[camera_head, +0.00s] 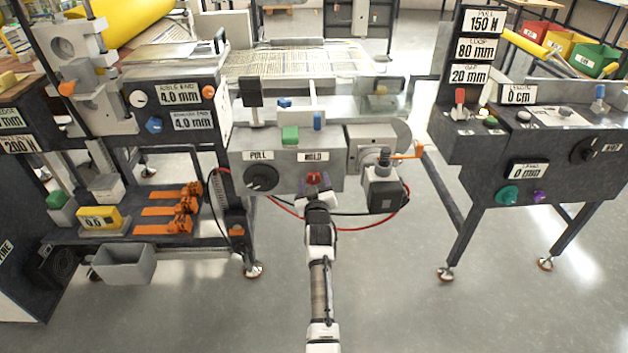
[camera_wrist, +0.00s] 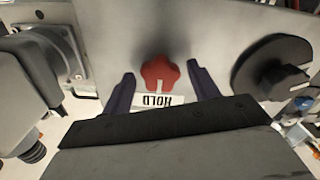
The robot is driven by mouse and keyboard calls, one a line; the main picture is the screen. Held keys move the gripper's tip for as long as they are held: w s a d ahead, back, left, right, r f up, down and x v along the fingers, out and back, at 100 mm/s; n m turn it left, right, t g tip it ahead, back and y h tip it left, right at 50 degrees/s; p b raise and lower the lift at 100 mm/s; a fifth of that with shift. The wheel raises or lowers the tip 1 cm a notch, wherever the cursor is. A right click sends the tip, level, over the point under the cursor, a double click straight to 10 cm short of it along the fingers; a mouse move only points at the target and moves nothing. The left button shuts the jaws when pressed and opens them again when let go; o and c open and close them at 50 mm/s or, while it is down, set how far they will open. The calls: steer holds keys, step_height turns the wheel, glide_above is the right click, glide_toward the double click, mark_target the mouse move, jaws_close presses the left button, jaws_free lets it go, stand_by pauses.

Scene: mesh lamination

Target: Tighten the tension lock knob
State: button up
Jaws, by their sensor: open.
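The tension lock knob seems to be the red lobed knob (camera_head: 314,178) under the "HOLD" label (camera_head: 316,156) on the grey box front (camera_head: 335,172) in the head view. In the wrist view the red knob (camera_wrist: 160,73) has a white mark at its lower edge, beside the upside-down HOLD label (camera_wrist: 158,101). My gripper (camera_head: 316,188) is in front of the knob. In the wrist view my gripper (camera_wrist: 160,80) is open, with one dark finger on each side of the knob and a visible gap on both sides. Finger contact with the panel cannot be told.
A black dial (camera_head: 261,178) under the "PULL" label is left of the red knob in the head view. A grey motor block (camera_head: 384,190) with red and black cables stands to its right. The floor in front is open.

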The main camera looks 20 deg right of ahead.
steer(key=shift+w, duration=0.3)
steer(key=c, duration=1)
